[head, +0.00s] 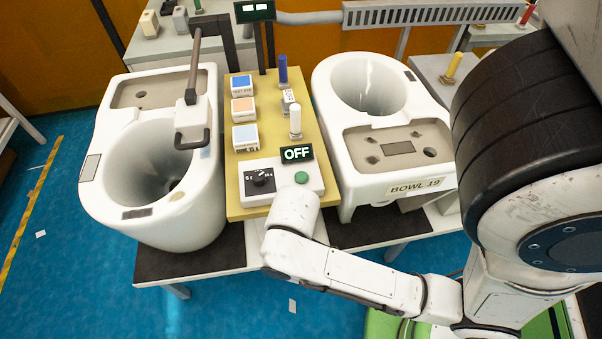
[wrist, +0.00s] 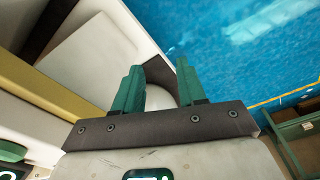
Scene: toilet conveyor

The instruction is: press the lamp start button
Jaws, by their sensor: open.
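A white control box (head: 282,190) sits at the near end of a yellow board. It carries a round green button (head: 302,177), a black rotary dial (head: 260,178) and a small display (head: 297,154) reading OFF. No label naming the lamp is legible. A green round thing, likely that button, shows at the lower left edge of the wrist view (wrist: 12,151). My gripper (wrist: 158,70) is open, its two green fingers apart with nothing seen between them. In the head view my white arm covers the box's near edge and the fingers are hidden.
A white toilet bowl (head: 205,190) stands left of the yellow board (head: 237,205), with a jointed arm over it. Another bowl (head: 345,172), marked BOWL 19, stands right. Coloured blocks and upright pegs (head: 283,70) stand on the board. Blue floor (head: 60,250) is open at left.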

